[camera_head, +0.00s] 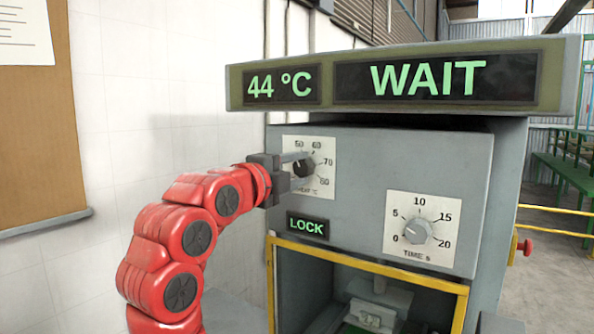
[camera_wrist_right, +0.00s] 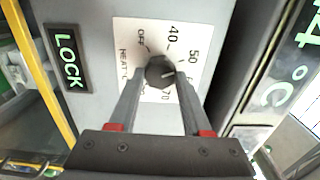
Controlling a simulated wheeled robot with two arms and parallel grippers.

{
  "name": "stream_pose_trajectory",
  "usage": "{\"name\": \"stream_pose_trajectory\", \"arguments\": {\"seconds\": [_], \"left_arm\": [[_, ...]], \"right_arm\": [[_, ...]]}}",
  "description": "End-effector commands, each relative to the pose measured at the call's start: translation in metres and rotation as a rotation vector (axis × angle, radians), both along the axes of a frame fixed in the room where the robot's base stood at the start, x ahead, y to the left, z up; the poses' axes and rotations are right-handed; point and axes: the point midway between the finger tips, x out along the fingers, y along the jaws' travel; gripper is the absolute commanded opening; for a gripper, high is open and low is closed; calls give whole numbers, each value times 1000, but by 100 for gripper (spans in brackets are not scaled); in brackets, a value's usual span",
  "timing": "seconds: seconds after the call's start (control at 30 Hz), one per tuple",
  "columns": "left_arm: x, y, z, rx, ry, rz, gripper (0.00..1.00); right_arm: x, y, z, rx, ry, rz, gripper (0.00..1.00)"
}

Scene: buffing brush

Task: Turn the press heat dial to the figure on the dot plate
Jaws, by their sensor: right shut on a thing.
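The press heat dial (camera_head: 304,167) is a dark round knob on a white scale plate (camera_head: 325,188) on the upper left of the grey press front. It also shows in the wrist view (camera_wrist_right: 159,71). Its white pointer mark seems to lie between 50 and 60, but fingers hide part of the scale. My right gripper (camera_head: 296,170), on the red arm, has its fingers on either side of the dial, shut on it; its fingertips show in the wrist view (camera_wrist_right: 160,88). My left gripper is out of view. I cannot make out a dot plate.
A display (camera_head: 282,85) reads 44 °C, and another (camera_head: 438,78) reads WAIT. A LOCK sign (camera_head: 308,226) is lit below the heat dial. A time dial (camera_head: 417,231) sits to the right, near 0. A yellow frame (camera_head: 368,267) edges the press opening.

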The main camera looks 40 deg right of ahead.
Motion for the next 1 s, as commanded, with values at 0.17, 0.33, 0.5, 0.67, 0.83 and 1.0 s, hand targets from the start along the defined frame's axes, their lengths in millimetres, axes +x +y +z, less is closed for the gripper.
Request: {"name": "stream_pose_trajectory", "arguments": {"seconds": [0.17, 0.33, 0.5, 0.67, 0.83, 1.0], "left_arm": [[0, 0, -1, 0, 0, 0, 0], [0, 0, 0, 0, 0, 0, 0], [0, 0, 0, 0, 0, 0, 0], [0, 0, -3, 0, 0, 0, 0], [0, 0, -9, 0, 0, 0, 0], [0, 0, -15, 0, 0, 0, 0]], "right_arm": [[0, 0, -2, 3, 3, -1, 68], [0, 0, -1, 2, 3, -1, 79], [0, 1, -1, 1, 2, 0, 79], [-4, 13, -1, 1, 0, 3, 79], [-17, 48, -2, 2, 1, 8, 79], [-36, 92, -2, 3, 1, 9, 79]]}}
